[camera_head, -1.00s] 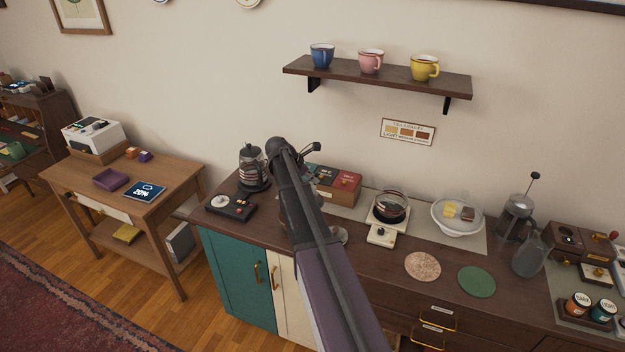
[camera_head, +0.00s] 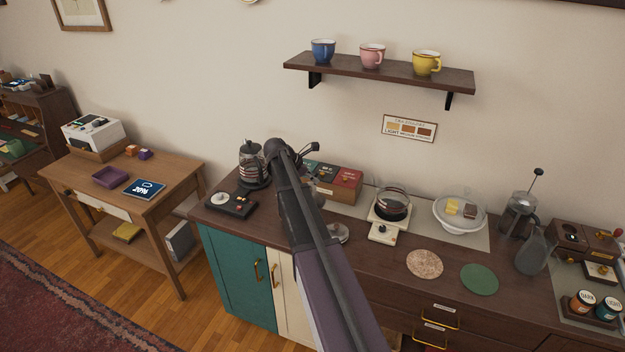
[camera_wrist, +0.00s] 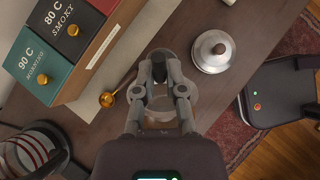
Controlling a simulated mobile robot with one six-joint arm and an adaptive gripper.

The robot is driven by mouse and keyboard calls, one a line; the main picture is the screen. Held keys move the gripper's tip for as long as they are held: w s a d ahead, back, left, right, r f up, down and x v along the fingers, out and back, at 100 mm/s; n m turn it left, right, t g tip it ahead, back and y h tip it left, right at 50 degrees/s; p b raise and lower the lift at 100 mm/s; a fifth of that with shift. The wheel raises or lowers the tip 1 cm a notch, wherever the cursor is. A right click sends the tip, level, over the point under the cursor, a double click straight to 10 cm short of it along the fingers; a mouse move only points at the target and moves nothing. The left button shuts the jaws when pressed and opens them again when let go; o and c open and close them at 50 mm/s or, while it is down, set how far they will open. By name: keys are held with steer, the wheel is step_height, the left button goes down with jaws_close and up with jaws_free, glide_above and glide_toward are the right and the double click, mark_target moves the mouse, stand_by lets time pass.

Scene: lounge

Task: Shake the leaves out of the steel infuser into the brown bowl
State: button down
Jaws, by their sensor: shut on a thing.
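In the wrist view my gripper (camera_wrist: 158,72) is over the dark counter, its fingertips shut on a small black-topped thing (camera_wrist: 158,62). Most of that thing is hidden by the fingers, so I cannot tell whether it is the steel infuser. A pale brownish round shape (camera_wrist: 155,104) shows between the fingers, partly covered. A round steel piece with a knob (camera_wrist: 212,51) stands apart to the right of the gripper; it also shows beside my arm in the head view (camera_head: 338,233). I cannot make out a brown bowl.
The tea box (camera_head: 332,188) stands behind my arm, with a gold ball-ended piece (camera_wrist: 107,99) near it. A striped glass press (camera_head: 253,165) and black device (camera_head: 231,205) are left. A scale (camera_head: 382,233), white bowl (camera_head: 460,228) and two round mats (camera_head: 424,263) are right.

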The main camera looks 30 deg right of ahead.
steer(key=shift+a+f+b, duration=0.15)
steer(key=shift+f+b, duration=0.35)
steer(key=shift+b, duration=0.15)
steer(key=shift+w+a+r+g+h+b, duration=0.1)
steer(key=shift+a+r+g+h+b, duration=0.1)
steer(key=shift+a+h+b, duration=0.45)
steer(key=shift+w+a+r+g+h+b, duration=0.15)
steer(key=shift+a+h+b, duration=0.25)
steer(key=shift+h+b, duration=0.45)
steer(key=shift+w+a+r+g+h+b, duration=0.1)
steer(key=shift+a+r+g+h+b, duration=0.1)
steer(key=shift+a+h+b, duration=0.45)
steer(key=shift+w+a+g+h+b, duration=0.15)
steer(key=shift+a+h+b, duration=0.45)
steer(key=shift+h+b, duration=0.5)
steer(key=shift+w+a+g+h+b, duration=0.15)
steer(key=shift+a+h+b, duration=0.5)
steer(key=shift+b, duration=0.8)
stand_by(2.6)
